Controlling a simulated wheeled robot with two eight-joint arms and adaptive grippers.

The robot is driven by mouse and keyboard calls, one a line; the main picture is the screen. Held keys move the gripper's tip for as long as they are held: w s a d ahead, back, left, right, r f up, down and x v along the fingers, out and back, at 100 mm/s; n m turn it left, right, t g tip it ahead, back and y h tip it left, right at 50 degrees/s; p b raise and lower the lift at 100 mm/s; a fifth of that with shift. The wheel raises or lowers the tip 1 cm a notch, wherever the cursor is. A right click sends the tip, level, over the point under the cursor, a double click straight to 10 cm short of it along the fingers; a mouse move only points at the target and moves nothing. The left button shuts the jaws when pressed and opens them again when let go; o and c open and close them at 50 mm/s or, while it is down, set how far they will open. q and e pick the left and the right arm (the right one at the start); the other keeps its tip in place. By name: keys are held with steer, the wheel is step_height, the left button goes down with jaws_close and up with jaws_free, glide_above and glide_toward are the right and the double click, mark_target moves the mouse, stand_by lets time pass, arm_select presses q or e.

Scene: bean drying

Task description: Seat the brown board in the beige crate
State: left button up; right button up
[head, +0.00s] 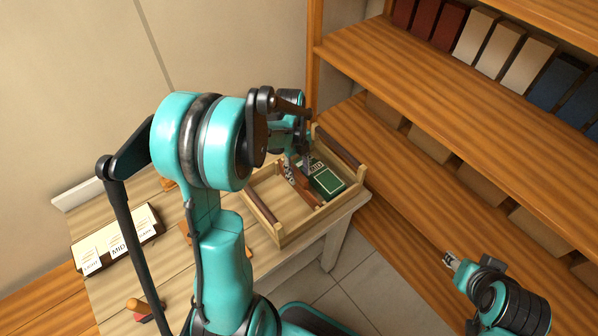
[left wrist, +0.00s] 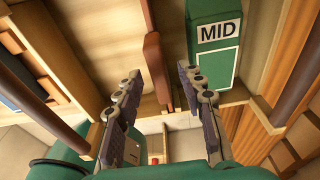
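The beige crate (head: 283,232) sits at the table's right end, with dark brown rails along two sides. The reddish-brown board (head: 308,196) stands inside it, beside a green box (head: 327,182). In the left wrist view the board (left wrist: 155,62) lies ahead between my fingertips, left of the green box (left wrist: 214,60) marked MID. My left gripper (head: 299,170) is over the crate with its fingers (left wrist: 158,80) apart and no contact visible. Whether the board is fully down is unclear. My right gripper (head: 449,259) is away at the lower right, its opening too small to judge.
A holder with label cards (head: 117,240) lies on the table (head: 105,290) at left. A wooden-handled tool (head: 137,306) is near the front. Wooden shelves (head: 430,95) with red, cream and blue boxes stand close at right. My left arm hides part of the table.

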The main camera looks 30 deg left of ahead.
arm_select(q)
steer(key=shift+w+a+r+p, duration=0.1)
steer(key=shift+a+r+p, duration=0.15)
steer(key=shift+r+p, duration=1.05)
steer(key=shift+w+a+r+p, duration=0.15)
steer(key=shift+r+p, duration=0.55)
steer(key=shift+r, duration=1.05)
steer(key=shift+s, duration=0.1)
steer(key=shift+s+d+r+n+b, duration=0.1)
steer(key=shift+d+n+b, duration=0.25)
steer(key=shift+n+b, duration=0.15)
steer(key=s+d+f+n+t+y+b, duration=0.1)
steer(key=s+d+n+t+b, duration=0.7)
steer(key=n, duration=1.3)
steer(key=s+d+b, duration=0.2)
steer(key=s+d, duration=0.1)
steer(key=shift+n+y, duration=0.3)
